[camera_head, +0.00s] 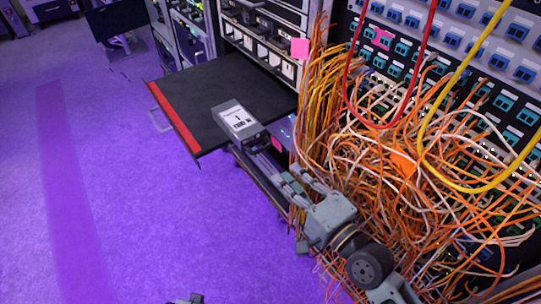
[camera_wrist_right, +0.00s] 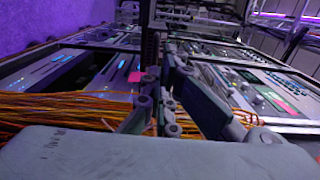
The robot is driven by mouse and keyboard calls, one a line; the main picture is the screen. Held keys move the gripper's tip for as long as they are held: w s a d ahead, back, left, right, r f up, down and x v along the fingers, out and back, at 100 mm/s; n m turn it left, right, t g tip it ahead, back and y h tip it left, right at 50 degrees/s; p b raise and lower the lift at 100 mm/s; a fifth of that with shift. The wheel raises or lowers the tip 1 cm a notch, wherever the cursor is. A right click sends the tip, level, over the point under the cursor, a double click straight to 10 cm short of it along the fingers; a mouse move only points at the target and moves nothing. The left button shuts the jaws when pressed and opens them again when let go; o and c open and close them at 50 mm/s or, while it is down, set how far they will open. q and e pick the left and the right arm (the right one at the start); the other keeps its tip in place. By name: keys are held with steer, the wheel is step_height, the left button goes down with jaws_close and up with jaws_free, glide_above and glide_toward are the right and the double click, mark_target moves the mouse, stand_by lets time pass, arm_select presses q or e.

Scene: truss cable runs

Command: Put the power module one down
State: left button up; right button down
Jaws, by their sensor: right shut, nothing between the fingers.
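The power module one (camera_head: 238,122), a grey box with a white label reading 1 and 1100 W, lies on the black pull-out shelf (camera_head: 215,90), near its front right corner. My right gripper (camera_head: 272,160) is just below the module's near end in the head view. It is shut with nothing between its fingers; whether it touches the module is unclear. In the right wrist view its finger links (camera_wrist_right: 160,105) show, but I cannot make out the module there. A small grey piece at the bottom edge of the head view may be my left gripper (camera_head: 187,299).
Dense orange and white cables (camera_head: 400,180) hang right beside my right arm, with a red cable loop (camera_head: 348,85) and a yellow one (camera_head: 425,130). Equipment racks (camera_head: 270,45) stand behind the shelf. The purple floor (camera_head: 120,200) at left is clear.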

arm_select(q)
steer(key=shift+w+d+r, duration=0.1)
steer(key=shift+w+r, duration=0.4)
steer(key=shift+r, duration=0.2)
arm_select(e)
steer(key=x, duration=0.8)
steer(key=shift+w, duration=0.15)
arm_select(q)
steer(key=shift+s, duration=0.15)
arm_select(e)
steer(key=shift+a, duration=0.1)
